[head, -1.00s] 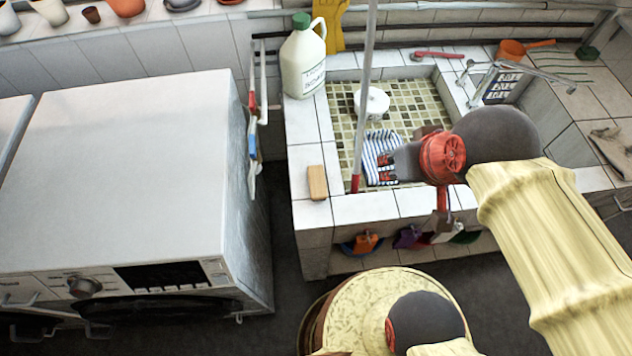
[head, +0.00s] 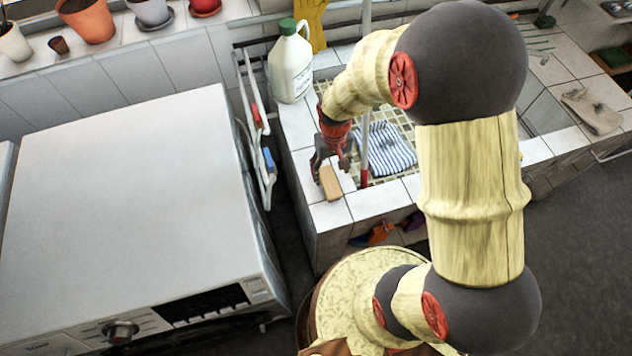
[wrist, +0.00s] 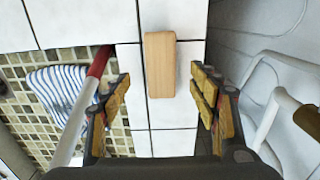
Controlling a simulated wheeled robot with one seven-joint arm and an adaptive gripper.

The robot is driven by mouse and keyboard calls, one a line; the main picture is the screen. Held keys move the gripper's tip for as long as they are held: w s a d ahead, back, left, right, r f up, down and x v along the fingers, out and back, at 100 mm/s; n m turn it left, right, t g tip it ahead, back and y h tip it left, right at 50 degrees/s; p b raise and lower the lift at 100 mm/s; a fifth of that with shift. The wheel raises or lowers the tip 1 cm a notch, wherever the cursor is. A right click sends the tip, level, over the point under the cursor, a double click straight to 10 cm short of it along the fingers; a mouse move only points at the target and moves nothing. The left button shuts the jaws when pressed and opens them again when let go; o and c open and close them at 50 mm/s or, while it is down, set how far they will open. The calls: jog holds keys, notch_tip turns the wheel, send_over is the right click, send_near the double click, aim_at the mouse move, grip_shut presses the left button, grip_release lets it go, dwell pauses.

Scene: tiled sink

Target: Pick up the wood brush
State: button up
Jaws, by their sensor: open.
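The wood brush appears as a plain tan wooden block (head: 330,183) lying on the white tiled ledge at the sink's near left corner. In the wrist view the block (wrist: 159,64) lies lengthwise, ahead of and between the two fingers. My gripper (head: 332,160) is just above and behind the block in the head view. In the wrist view my gripper (wrist: 160,100) is open and empty, its fingers spread wide on either side. No contact with the block shows. Any bristles are hidden underneath.
A pole with a red end (wrist: 98,62) leans in the sink beside the left finger. A striped cloth (head: 385,150) lies in the sink. A white jug (head: 291,65) stands behind on the ledge. A white rack (head: 262,130) and washing machine (head: 120,190) are left.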

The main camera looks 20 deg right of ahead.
aim_at(330, 181)
jog(key=shift+w+d+f, duration=0.15)
jog(key=shift+d+f, duration=0.1)
jog(key=shift+f, duration=0.2)
jog(key=shift+w+a+f+b, duration=0.1)
jog(key=shift+f+b, duration=0.05)
jog(key=shift+f, duration=0.3)
jog(key=shift+a+f+b, duration=0.1)
jog(key=shift+f+b, duration=0.05)
jog(key=shift+f, duration=0.3)
notch_tip(330, 181, down, 5)
jog(key=shift+a+r+b, duration=0.1)
jog(key=shift+b, duration=0.5)
jog(key=shift+c, duration=1.2)
jog(key=c, duration=1.1)
